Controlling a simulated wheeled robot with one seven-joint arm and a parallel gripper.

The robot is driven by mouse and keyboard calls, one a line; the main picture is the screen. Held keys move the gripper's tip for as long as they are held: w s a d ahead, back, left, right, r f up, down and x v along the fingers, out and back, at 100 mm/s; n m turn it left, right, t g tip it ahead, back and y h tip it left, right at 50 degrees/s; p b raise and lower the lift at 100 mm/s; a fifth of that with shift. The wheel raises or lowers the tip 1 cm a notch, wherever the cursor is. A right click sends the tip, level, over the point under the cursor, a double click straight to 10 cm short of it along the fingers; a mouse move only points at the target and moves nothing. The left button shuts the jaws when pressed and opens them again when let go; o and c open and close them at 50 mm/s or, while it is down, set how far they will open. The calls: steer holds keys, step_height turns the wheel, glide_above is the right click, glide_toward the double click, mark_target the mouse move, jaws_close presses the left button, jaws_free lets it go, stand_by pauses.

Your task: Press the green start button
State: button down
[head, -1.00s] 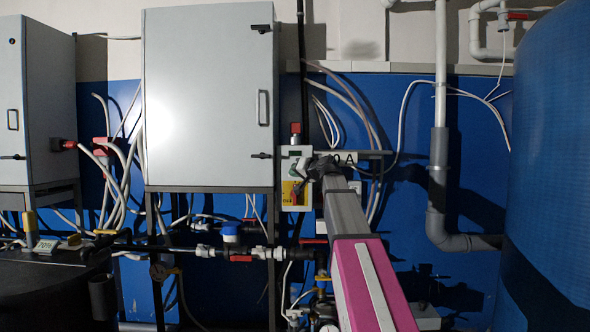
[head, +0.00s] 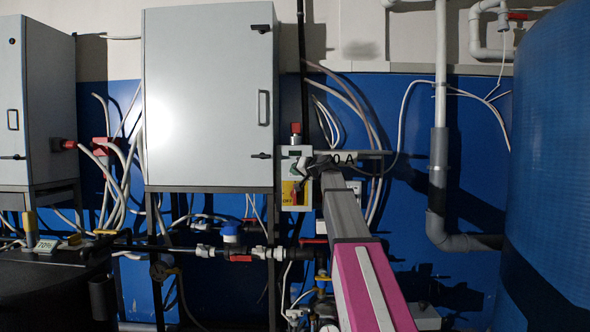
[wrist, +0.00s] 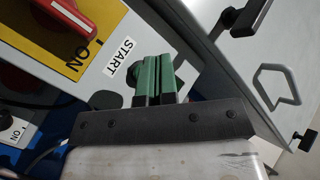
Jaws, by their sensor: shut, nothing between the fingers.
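The start button is a round, dark green knob on a light control box (head: 285,166), beside a white START label (wrist: 120,57). In the wrist view the green button (wrist: 132,76) is partly hidden behind my gripper (wrist: 156,62). The gripper's two green fingers are shut together with nothing between them. Their tips overlap the button's right side in the picture; I cannot tell whether they touch it. In the head view my gripper (head: 301,166) is right at the box front, seen small.
A red rotary switch (wrist: 58,18) on a yellow plate is on the same box. A grey cabinet (head: 208,95) with a protruding handle stands close on the left. Pipes and valves (head: 240,257) run below. A large blue tank (head: 555,150) is at the right.

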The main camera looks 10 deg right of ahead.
steer(key=shift+w+d, duration=0.2)
steer(key=shift+w, duration=0.9)
steer(key=shift+w, duration=0.1)
stand_by(1.1)
steer(key=shift+w+d, duration=0.1)
steer(key=shift+w, duration=0.2)
steer(key=shift+w+d, duration=0.1)
steer(key=shift+w, duration=0.45)
stand_by(0.8)
steer(key=shift+s, duration=0.1)
steer(key=shift+s+a, duration=0.2)
steer(key=shift+s, duration=0.65)
steer(key=s, duration=0.2)
steer(key=s+a, duration=0.1)
steer(key=s, duration=0.2)
stand_by(0.5)
